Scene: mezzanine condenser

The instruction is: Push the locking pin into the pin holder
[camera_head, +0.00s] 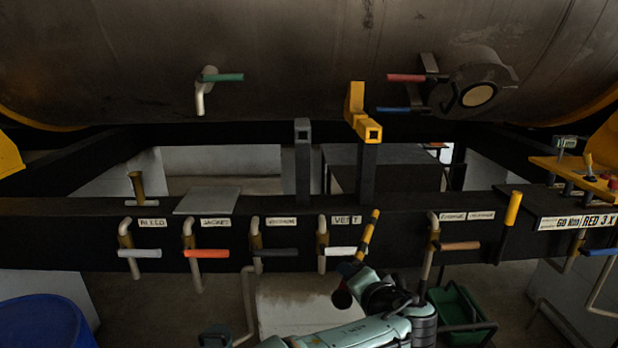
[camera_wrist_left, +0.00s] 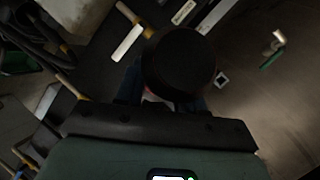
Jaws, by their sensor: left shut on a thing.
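My left gripper (camera_head: 350,269) is in front of the black beam, low and right of centre in the head view. It is shut on a yellow rod with dark bands (camera_head: 368,235), which appears to be the locking pin and leans up to the right. In the left wrist view a dark round end (camera_wrist_left: 180,63) covers the space before the fingers and hides their tips. A yellow bracket with a square hole (camera_head: 371,132) stands on a post above and behind the gripper, apart from the rod. I cannot tell whether it is the pin holder. My right gripper is not in view.
Several valves with coloured handles line the labelled beam (camera_head: 85,232), including a white handle (camera_head: 340,250) close to the gripper and an orange-brown one (camera_head: 460,246). A grey square post (camera_head: 303,160) stands left of the yellow bracket. The large tank (camera_head: 300,60) fills the top.

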